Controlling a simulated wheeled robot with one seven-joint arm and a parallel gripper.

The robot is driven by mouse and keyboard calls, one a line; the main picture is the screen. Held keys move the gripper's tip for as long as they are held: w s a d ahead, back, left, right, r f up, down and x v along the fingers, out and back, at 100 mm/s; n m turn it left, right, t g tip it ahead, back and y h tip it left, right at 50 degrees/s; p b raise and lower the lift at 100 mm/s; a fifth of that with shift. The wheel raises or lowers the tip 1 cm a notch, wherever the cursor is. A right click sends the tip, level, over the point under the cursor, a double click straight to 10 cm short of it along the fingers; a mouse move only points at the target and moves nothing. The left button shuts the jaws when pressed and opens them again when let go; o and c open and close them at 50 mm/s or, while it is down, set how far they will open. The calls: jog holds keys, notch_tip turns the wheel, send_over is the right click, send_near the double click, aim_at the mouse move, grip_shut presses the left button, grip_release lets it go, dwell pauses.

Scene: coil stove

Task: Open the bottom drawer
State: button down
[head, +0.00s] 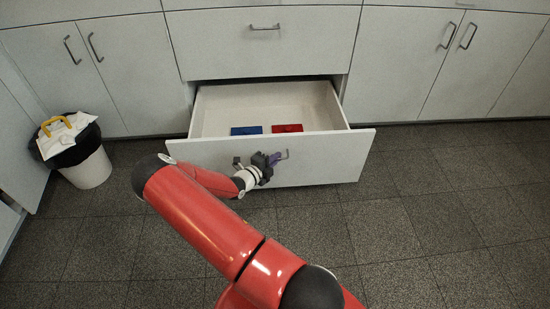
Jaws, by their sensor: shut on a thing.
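The bottom drawer (335,155) is white and stands pulled well out from the cabinet in the head view. Its inside is visible from above. A blue block (246,130) and a red block (287,128) lie on its floor, close behind the front panel. My gripper (275,159) is at the outer face of the drawer front, shut on the drawer handle (285,154). The left part of the handle is hidden by the fingers.
A closed drawer (262,45) sits above the open one. Closed cabinet doors (115,70) flank it. A white bin (88,168) with a black liner stands at the left. The dark tiled floor (430,220) to the right is clear.

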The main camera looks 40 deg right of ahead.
jog(key=shift+s+a, duration=0.1)
jog(key=shift+s, duration=0.15)
jog(key=c, duration=1.6)
grip_release()
jog(key=shift+o, duration=0.2)
jog(key=v, duration=0.8)
